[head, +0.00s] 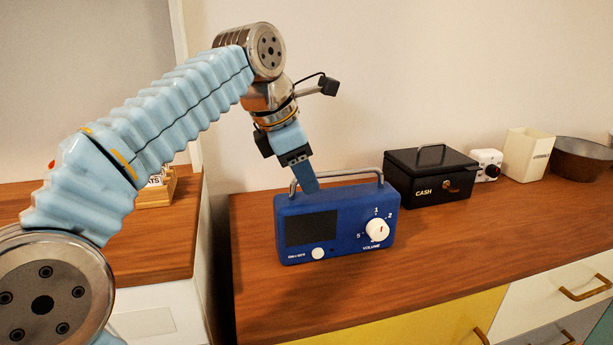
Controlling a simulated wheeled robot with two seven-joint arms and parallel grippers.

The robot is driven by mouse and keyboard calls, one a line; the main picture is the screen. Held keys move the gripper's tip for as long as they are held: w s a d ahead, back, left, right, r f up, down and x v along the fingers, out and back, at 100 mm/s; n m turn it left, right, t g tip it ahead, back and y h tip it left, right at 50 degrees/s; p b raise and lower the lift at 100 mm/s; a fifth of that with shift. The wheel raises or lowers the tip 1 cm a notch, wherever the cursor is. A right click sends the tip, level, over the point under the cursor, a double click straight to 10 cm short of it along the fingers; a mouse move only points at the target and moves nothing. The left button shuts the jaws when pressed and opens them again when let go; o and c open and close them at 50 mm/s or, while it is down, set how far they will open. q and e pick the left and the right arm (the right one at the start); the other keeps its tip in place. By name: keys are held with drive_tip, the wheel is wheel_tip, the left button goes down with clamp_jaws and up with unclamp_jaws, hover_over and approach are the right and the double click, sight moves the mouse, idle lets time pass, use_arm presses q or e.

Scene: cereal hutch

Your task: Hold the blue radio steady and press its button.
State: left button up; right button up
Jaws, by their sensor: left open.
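The blue radio (337,222) stands upright on the wooden counter. Its front has a dark screen, a small white round button (318,253) at the lower middle, and a white volume knob (377,229) on the right. A metal carrying handle (345,172) rises from its top. My left gripper (307,182) points down at the left part of the radio's top, by the left end of the handle. It is open; I cannot tell whether it touches the radio or handle. My right gripper is not in view.
A black cash box (430,178) stands close to the radio's right. Beyond it are a small white device (487,164), a cream container (528,155) and a brown bowl (580,158). The wooden counter (300,300) is clear in front of the radio. A gap separates it from the left counter.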

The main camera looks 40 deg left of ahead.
use_arm(q)
drive_tip(key=shift+x, duration=0.8)
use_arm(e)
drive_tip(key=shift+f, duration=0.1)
use_arm(q)
drive_tip(key=shift+c, duration=0.3)
clamp_jaws()
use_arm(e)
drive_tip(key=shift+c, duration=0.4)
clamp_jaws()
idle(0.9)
